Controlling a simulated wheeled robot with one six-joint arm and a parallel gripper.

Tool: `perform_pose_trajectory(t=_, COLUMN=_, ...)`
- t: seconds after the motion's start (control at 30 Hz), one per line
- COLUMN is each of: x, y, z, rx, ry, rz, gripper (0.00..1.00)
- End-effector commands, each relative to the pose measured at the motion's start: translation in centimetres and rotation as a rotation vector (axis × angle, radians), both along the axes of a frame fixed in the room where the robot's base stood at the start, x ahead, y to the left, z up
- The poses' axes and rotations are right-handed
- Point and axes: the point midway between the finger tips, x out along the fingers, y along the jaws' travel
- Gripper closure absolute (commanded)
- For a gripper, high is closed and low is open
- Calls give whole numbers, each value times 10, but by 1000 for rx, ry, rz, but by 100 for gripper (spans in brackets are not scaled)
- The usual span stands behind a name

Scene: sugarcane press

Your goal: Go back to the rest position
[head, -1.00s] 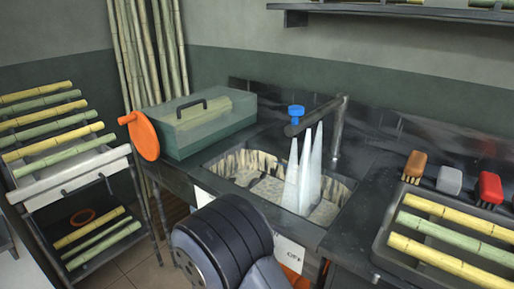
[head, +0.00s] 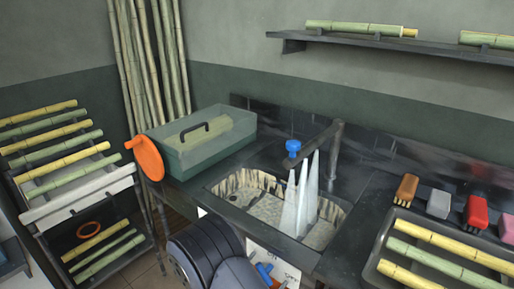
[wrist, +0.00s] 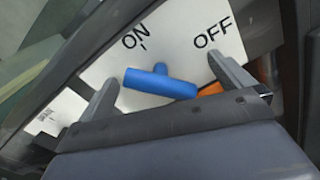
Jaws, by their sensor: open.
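My gripper (wrist: 163,72) is open in the wrist view, one finger on each side of a blue lever handle (wrist: 158,83). Whether the fingers touch the handle is unclear. The handle is in front of a white plate (wrist: 185,45) marked ON and OFF. In the head view the blue handle (head: 265,272) shows below the sink's front edge, just right of my dark arm, which hides part of the plate (head: 283,266). My gripper's fingers are not clear there.
A green box (head: 203,150) and orange disc (head: 149,158) stand left. Brushes (head: 438,204) and a cane tray (head: 375,262) are right. A cane rack (head: 80,200) stands far left.

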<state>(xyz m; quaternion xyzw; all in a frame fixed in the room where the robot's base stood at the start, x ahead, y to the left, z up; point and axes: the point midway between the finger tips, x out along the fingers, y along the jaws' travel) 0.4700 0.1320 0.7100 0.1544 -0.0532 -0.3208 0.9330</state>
Motion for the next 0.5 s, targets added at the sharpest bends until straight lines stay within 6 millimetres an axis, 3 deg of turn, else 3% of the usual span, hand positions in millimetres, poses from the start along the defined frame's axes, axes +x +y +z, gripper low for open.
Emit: perform_pose_trajectory(t=0.5, x=-5, y=6, z=0, rx=-265, ry=206, rz=5, gripper=0)
